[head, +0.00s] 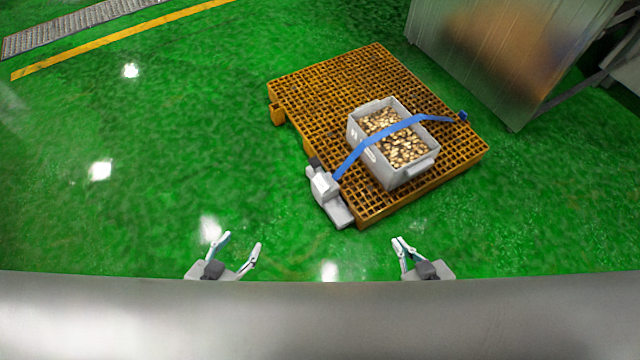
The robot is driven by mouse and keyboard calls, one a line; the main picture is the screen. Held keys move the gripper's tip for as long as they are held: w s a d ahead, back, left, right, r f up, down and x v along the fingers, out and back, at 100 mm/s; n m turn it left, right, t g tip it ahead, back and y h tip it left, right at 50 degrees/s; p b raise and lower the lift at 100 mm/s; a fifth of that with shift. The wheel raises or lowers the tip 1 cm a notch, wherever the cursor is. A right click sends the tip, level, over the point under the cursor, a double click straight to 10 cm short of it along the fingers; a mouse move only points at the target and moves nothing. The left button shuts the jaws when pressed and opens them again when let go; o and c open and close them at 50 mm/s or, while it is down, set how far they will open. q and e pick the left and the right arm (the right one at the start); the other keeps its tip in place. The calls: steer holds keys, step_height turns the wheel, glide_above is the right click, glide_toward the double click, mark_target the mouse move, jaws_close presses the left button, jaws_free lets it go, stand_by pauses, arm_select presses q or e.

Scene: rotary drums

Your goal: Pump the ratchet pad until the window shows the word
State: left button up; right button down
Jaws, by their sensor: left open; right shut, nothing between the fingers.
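A grey ratchet (326,192) is fixed at the near left edge of an orange pallet (345,80). Its flat grey pad (338,212) points towards me, and a dark piece shows at its far end. A pale patch on its housing may be the window, but it is too small to read. A blue strap (390,133) runs from the ratchet over a grey crate (393,180). My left gripper (240,241) is open and empty, left of the ratchet and nearer to me. My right gripper (399,241) is shut and empty, to the right of the pad and apart from it.
The crate holds many small brown and tan pieces (407,151). The strap ends at a blue fitting (462,116) on the pallet's right edge. Green floor left of the pallet is clear.

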arm_select(q)
steer(key=shift+s, duration=0.1)
jaws_close()
stand_by(1.2)
